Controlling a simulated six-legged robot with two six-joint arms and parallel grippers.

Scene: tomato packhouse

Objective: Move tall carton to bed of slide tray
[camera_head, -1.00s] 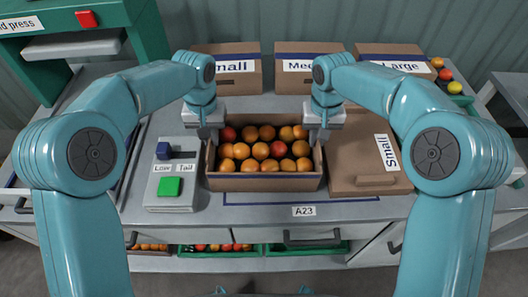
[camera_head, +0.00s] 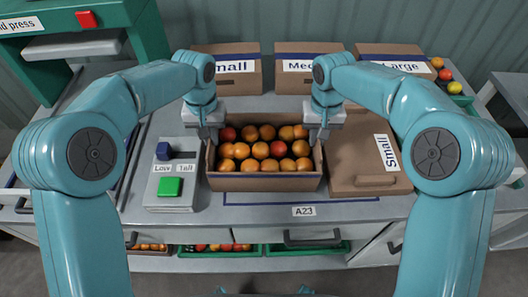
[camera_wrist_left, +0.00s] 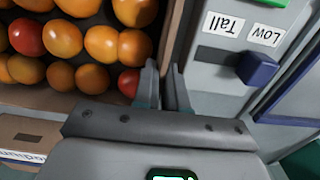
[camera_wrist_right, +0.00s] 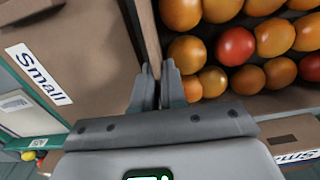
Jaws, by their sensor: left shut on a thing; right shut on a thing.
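The open brown carton (camera_head: 264,184) stands at the middle of the bench, filled with orange and red tomatoes. My left gripper (camera_head: 211,137) is shut on its left wall, which shows between the fingers in the left wrist view (camera_wrist_left: 171,38). My right gripper (camera_head: 323,137) is shut on its right wall, also seen in the right wrist view (camera_wrist_right: 149,35). The carton looks level; I cannot tell whether its base touches the bench. At the left, a blue-edged grey surface (camera_wrist_left: 303,88) is partly in view; my left arm hides most of it in the head view, and I cannot confirm it is the slide tray.
A control box with a blue selector (camera_head: 163,151) and green button (camera_head: 169,187) is close left of the carton. A closed carton marked Small (camera_head: 350,155) is close right. Labelled cartons (camera_head: 308,83) line the back. The green press (camera_head: 148,40) stands back left.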

